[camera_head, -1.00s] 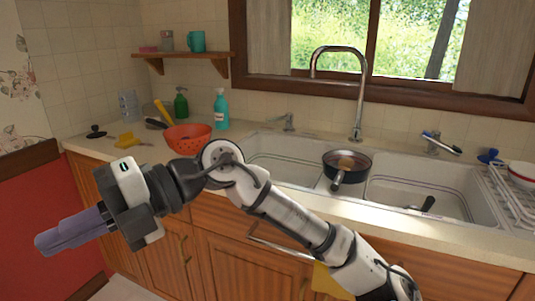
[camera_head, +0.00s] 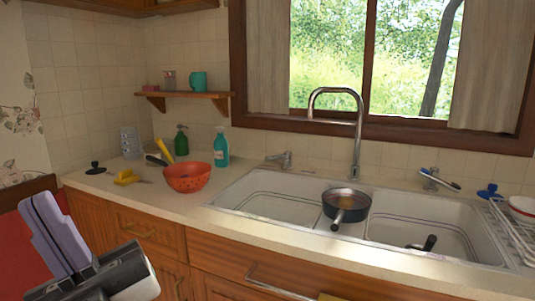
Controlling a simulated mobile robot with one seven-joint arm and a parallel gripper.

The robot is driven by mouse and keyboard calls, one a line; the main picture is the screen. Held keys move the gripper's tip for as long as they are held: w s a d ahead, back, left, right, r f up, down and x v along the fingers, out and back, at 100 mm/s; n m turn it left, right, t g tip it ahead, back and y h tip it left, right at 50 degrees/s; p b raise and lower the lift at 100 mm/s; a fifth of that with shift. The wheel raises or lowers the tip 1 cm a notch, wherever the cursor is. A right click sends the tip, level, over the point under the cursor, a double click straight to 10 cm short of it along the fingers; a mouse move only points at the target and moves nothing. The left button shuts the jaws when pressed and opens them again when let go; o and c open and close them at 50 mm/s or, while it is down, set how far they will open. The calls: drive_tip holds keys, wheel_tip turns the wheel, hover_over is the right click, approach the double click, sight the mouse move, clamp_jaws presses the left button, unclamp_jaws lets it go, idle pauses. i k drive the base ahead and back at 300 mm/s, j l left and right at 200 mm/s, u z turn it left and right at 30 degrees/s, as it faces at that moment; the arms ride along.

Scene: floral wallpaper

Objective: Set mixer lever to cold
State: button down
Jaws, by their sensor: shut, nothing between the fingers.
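A tall curved chrome faucet (camera_head: 357,130) rises behind the double sink. A small chrome handle (camera_head: 281,159) stands on the sink's back rim to its left. Another chrome fitting (camera_head: 430,178) stands to its right, with a blue-and-white brush lying across or in front of it. I cannot tell which of these is the mixer lever, or its hot or cold position. My gripper (camera_head: 40,206) is at the lower left, its purple-grey fingers together and pointing up. It is empty and far from the faucet, in front of the cabinets.
A dark pan (camera_head: 346,203) sits over the divider of the white sink (camera_head: 240,203). A dark-handled item (camera_head: 422,244) lies in the right basin. An orange bowl (camera_head: 187,179), a teal bottle (camera_head: 221,148) and a green bottle (camera_head: 181,140) stand left. A dish rack (camera_head: 515,238) is far right.

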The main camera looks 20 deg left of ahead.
sight(288, 155)
drive_tip(key=i+j, duration=0.1)
drive_tip(key=j, duration=0.4)
drive_tip(key=i+j, duration=0.1)
drive_tip(key=j, duration=0.4)
drive_tip(key=i+j, duration=0.1)
drive_tip(key=j, duration=0.4)
drive_tip(key=i+j, duration=0.1)
drive_tip(key=j, duration=0.9)
drive_tip(key=i, duration=1.05)
